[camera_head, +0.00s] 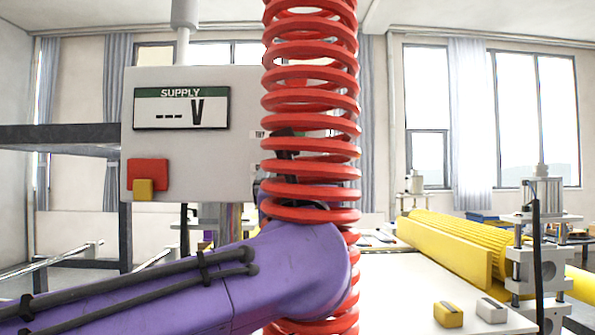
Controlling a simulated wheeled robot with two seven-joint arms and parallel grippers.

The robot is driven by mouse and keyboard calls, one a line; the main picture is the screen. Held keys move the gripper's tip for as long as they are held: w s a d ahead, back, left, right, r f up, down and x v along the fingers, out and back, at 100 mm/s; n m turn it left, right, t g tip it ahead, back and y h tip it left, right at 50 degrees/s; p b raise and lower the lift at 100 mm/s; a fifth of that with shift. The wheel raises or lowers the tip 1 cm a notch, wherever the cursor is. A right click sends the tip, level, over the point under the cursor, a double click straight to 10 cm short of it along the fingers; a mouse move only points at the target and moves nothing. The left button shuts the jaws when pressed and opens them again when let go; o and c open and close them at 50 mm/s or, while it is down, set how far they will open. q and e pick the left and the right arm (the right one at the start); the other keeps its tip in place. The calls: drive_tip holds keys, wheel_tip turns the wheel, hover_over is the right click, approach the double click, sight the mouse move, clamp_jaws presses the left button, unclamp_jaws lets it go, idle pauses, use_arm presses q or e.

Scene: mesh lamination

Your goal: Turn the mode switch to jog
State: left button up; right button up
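A light grey control box (240,95) hangs in front of me, with a display (181,108) reading "SUPPLY --- V" and a red and a yellow block (148,173) at its lower left. Its right side is mostly covered by a red coil (310,100). The edge of a small label (257,134) shows beside the coil; I cannot make out the mode switch. A purple arm (130,300), which appears to be my left, comes in from the left and passes in front of the lower coil. Dark parts (285,141) show between the coil's turns, possibly my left gripper. My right gripper is out of view.
A pale worktop (400,285) lies at lower right, with a yellow block (448,314) and a white block (491,310) on it. Yellow rollers (470,240) and a grey machine frame (540,265) stand beyond. A dark shelf (60,138) is at left.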

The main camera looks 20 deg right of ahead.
use_arm(q)
drive_tip(key=shift+w+a, duration=0.1)
drive_tip(key=c, duration=1.1)
drive_tip(key=shift+o, duration=0.2)
drive_tip(key=shift+m, duration=0.5)
drive_tip(key=m+g+h+p, duration=0.1)
drive_tip(key=m, duration=0.2)
drive_tip(key=m+g+h+p, duration=0.1)
drive_tip(key=m+h+p, duration=0.1)
drive_tip(key=m, duration=0.2)
drive_tip(key=m+g+h+p, duration=0.1)
drive_tip(key=m+h+p, duration=0.1)
drive_tip(key=m, duration=0.2)
drive_tip(key=shift+g, duration=0.4)
drive_tip(key=shift+m+p, duration=0.3)
